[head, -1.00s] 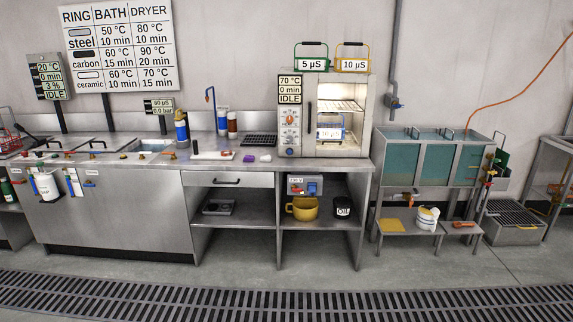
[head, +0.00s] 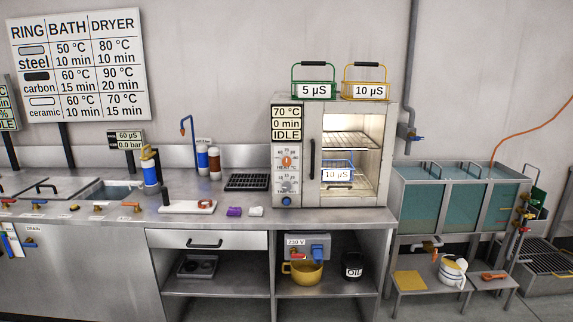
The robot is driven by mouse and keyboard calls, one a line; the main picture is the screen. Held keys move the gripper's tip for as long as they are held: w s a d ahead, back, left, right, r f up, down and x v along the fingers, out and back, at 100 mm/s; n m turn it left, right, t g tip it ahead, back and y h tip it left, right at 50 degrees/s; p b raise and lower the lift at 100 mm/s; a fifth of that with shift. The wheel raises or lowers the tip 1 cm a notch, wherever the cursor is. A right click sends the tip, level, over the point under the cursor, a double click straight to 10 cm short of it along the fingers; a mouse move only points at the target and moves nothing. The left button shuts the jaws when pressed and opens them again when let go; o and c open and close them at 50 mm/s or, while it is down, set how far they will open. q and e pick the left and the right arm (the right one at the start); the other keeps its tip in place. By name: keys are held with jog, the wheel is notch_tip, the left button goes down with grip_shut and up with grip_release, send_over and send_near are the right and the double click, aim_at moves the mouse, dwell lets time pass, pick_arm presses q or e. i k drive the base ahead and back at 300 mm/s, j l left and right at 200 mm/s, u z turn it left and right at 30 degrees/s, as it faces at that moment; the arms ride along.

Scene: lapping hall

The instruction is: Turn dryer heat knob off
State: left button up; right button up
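The dryer (head: 378,203) is a grey metal cabinet on the counter, right of centre. Its display (head: 287,124) reads 70 °C, 0 min, IDLE. Below the display, on the left panel, is a red-orange heat knob (head: 287,160) in a marked dial. Under it are a grey knob (head: 287,184) and a blue button (head: 287,201). The exact setting of the knobs is too small to read. The dryer door with its dark handle (head: 312,159) looks shut, and a basket labelled 10 µS (head: 337,174) sits inside the lit chamber. Neither of my grippers is in view.
Two baskets, a green one (head: 314,90) and a yellow one (head: 365,90), stand on the dryer. A black grid mat (head: 247,182), a purple block (head: 234,211) and a white block (head: 256,211) lie on the counter left of it. Floor before the counter is out of view.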

aim_at(286, 161)
jog(key=i+j, duration=0.25)
jog(key=i, duration=0.15)
jog(key=i+j, duration=0.2)
jog(key=i, duration=0.25)
jog(key=i+j, duration=0.25)
jog(key=i, duration=0.15)
